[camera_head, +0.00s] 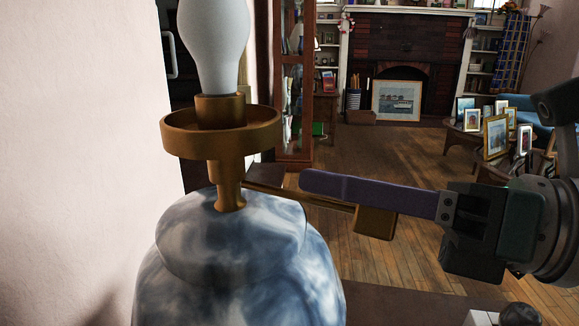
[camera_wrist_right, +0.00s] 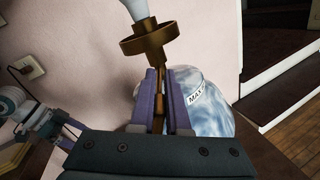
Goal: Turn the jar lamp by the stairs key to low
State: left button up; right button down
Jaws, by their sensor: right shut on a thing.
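The jar lamp (camera_head: 235,250) has a blue and white marbled body, a brass neck with a cup and a white bulb (camera_head: 214,45). Its brass key (camera_head: 375,222) sticks out to the right of the neck on a thin rod. My right gripper (camera_head: 318,185) reaches in from the right, its purple fingers shut on the key. In the right wrist view the key (camera_wrist_right: 158,104) sits between the fingers. A label reading "MAX" (camera_wrist_right: 197,95) shows on the jar, partly hidden by a finger. My left gripper (camera_wrist_right: 68,132) seems to show small at the left there; its jaws are unclear.
A pale wall (camera_head: 80,150) stands close on the left, with a socket (camera_wrist_right: 28,68) and cord in the right wrist view. Steps (camera_wrist_right: 275,75) rise to the right there. A glass cabinet (camera_head: 293,90), fireplace and framed pictures (camera_head: 496,135) stand farther back. Open wooden floor lies between.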

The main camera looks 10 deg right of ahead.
jog(key=m+p, duration=0.1)
jog(key=m, duration=0.3)
jog(key=f+m+p, duration=0.1)
jog(key=m+p, duration=0.1)
jog(key=m, duration=0.2)
jog(key=m+p, duration=0.2)
jog(key=m, duration=0.2)
jog(key=shift+w+d+f+m, duration=0.2)
jog(key=shift+w+d+m, duration=0.05)
jog(key=shift+w+m, duration=0.15)
dwell(0.3)
jog(key=c, duration=0.9)
grip_release()
jog(key=v, duration=1)
